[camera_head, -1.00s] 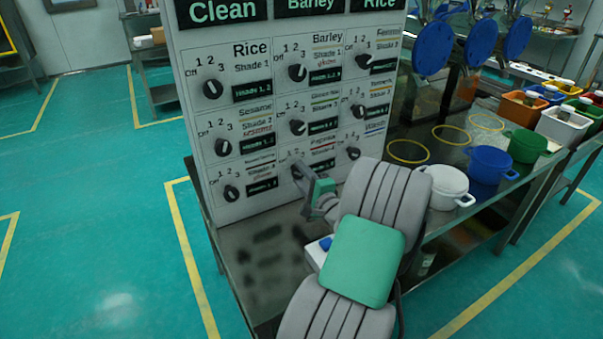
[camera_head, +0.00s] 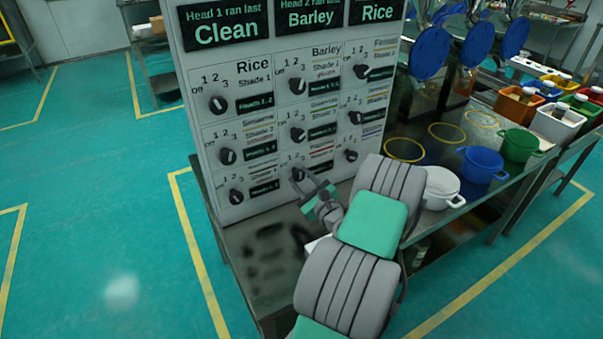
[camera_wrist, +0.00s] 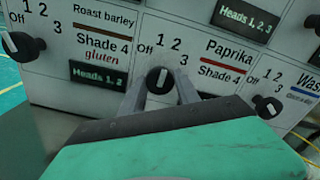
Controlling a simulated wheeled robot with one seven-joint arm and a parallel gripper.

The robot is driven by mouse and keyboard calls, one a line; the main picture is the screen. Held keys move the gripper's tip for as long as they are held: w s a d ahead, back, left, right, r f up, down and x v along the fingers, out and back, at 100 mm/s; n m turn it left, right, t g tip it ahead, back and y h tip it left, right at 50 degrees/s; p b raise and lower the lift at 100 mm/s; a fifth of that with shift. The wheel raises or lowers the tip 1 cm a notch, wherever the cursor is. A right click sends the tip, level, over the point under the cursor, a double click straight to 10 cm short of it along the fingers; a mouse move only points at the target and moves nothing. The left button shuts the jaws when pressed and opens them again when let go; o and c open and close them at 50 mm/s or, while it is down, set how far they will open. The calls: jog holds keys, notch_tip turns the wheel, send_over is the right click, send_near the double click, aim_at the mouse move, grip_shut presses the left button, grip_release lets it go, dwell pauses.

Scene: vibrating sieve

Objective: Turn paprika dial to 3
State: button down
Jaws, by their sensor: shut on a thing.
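The paprika dial (camera_wrist: 160,80) is a round black knob with a white pointer line, at the middle of the wrist view. Its marks Off, 1, 2, 3 arc above it, with the Paprika, Shade 4 label to the right. The pointer aims upward with a slight lean right, around 1 to 2; I cannot tell exactly. My gripper (camera_wrist: 160,95) is shut on the dial, one finger on each side. In the head view, my gripper (camera_head: 300,182) is at the bottom row of the panel and partly hides the paprika dial (camera_head: 298,173).
The white panel (camera_head: 234,55) carries several similar dials; the roast barley dial (camera_wrist: 20,45) is left and another dial (camera_wrist: 267,107) is right. The metal table (camera_head: 262,262) is below. White (camera_head: 441,187) and blue (camera_head: 484,165) pots stand to the right.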

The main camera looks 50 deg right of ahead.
jog(key=m+p, duration=0.3)
jog(key=m, duration=0.2)
jog(key=shift+r+m, duration=0.1)
jog(key=shift+m, duration=0.2)
jog(key=m+p, duration=0.1)
jog(key=m, duration=0.5)
dwell(0.4)
jog(key=c, duration=0.9)
grip_release()
jog(key=shift+s, duration=0.1)
jog(key=shift+s+a+f+b, duration=0.1)
jog(key=shift+s+f+b, duration=0.2)
jog(key=shift+s+b, duration=0.5)
jog(key=b+v, duration=0.5)
jog(key=v, duration=0.1)
jog(key=shift+r, duration=0.2)
